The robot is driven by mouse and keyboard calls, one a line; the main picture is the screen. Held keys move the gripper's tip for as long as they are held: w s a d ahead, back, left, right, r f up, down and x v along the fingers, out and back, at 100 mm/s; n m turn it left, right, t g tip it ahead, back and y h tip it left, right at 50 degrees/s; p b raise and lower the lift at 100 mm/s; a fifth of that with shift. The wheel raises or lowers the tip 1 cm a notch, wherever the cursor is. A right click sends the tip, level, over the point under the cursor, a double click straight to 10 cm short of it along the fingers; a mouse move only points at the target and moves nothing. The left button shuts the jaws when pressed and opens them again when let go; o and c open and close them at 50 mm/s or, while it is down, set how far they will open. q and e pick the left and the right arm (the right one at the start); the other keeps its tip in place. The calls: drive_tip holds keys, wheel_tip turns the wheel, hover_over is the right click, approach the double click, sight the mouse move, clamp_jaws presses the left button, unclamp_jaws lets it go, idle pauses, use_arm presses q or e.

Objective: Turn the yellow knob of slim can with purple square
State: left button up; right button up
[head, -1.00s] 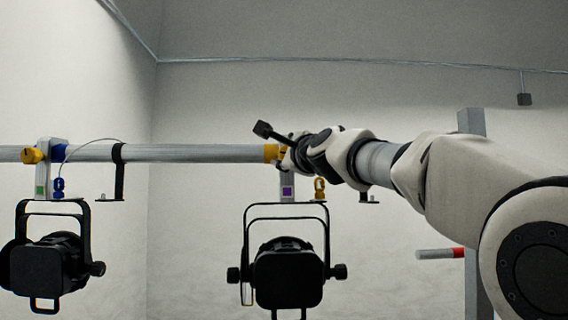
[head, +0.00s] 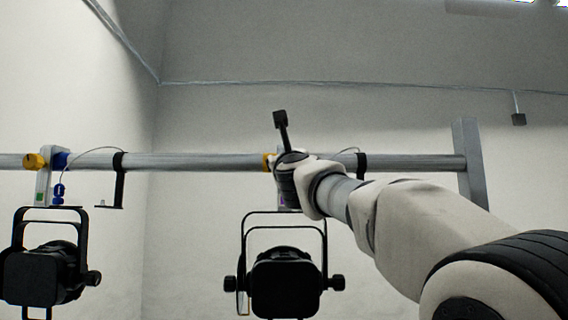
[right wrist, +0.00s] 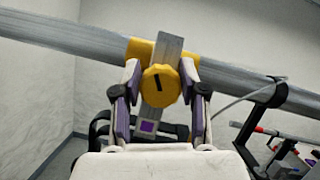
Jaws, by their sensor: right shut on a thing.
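The black slim can (head: 287,284) hangs below the pipe in the middle of the head view. Its clamp carries a purple square, seen in the right wrist view (right wrist: 147,127). The round yellow knob (right wrist: 160,86) with a dark slot mark faces the right wrist camera, in front of the grey clamp and yellow collar. My right gripper (right wrist: 160,92) has a finger on each side of the knob and is shut on it. In the head view my right wrist covers the knob and most of the clamp. My left gripper is in neither view.
A grey pipe (head: 195,162) runs across to an upright post (head: 468,155). A cable and black bracket (right wrist: 270,92) sit right of the clamp.

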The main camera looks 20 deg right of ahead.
drive_tip(key=shift+w+f+m+h, duration=0.15)
drive_tip(key=shift+m+h, duration=0.3)
drive_tip(key=shift+m, duration=0.4)
drive_tip(key=shift+f+m+h, duration=0.1)
drive_tip(key=shift+m+h, duration=0.35)
drive_tip(key=shift+m, duration=0.4)
drive_tip(key=o, duration=1.1)
drive_tip(key=shift+c, duration=0.2)
drive_tip(key=shift+o, duration=0.5)
drive_tip(key=shift+w, duration=0.3)
drive_tip(key=shift+s+g, duration=0.3)
drive_tip(key=shift+s, duration=0.1)
drive_tip(key=v, duration=0.7)
drive_tip(key=shift+w+f, duration=0.15)
drive_tip(key=shift+f, duration=0.05)
drive_tip(key=shift+w, duration=0.1)
